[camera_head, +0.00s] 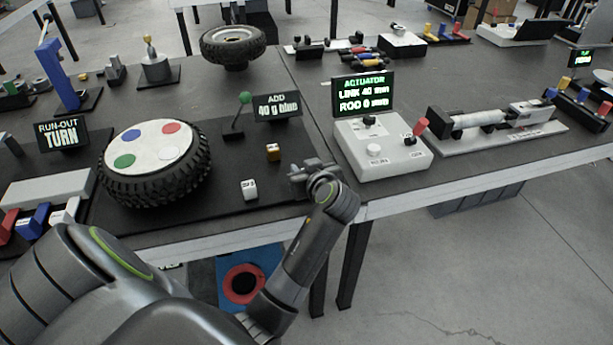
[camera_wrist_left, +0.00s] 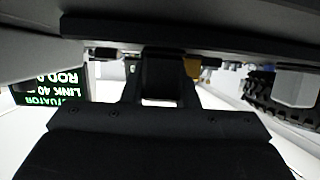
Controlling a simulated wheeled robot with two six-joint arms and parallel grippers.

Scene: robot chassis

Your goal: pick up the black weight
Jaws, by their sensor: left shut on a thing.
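My left gripper (camera_head: 303,178) is at the right end of the dark mat, near the front edge of the table. In the left wrist view its two fingers (camera_wrist_left: 162,88) are closed on a dark block, the black weight (camera_wrist_left: 162,64). The fingers hide most of the weight in the head view, and I cannot tell whether it is clear of the mat. My right gripper is not in view.
A white weight (camera_head: 249,190) and an orange-brown weight (camera_head: 273,152) stand left of the gripper. A tire (camera_head: 155,170) with coloured discs lies further left. The actuator control box (camera_head: 382,150) is close on the right. An "ADD 40 g blue" sign (camera_head: 277,106) stands behind.

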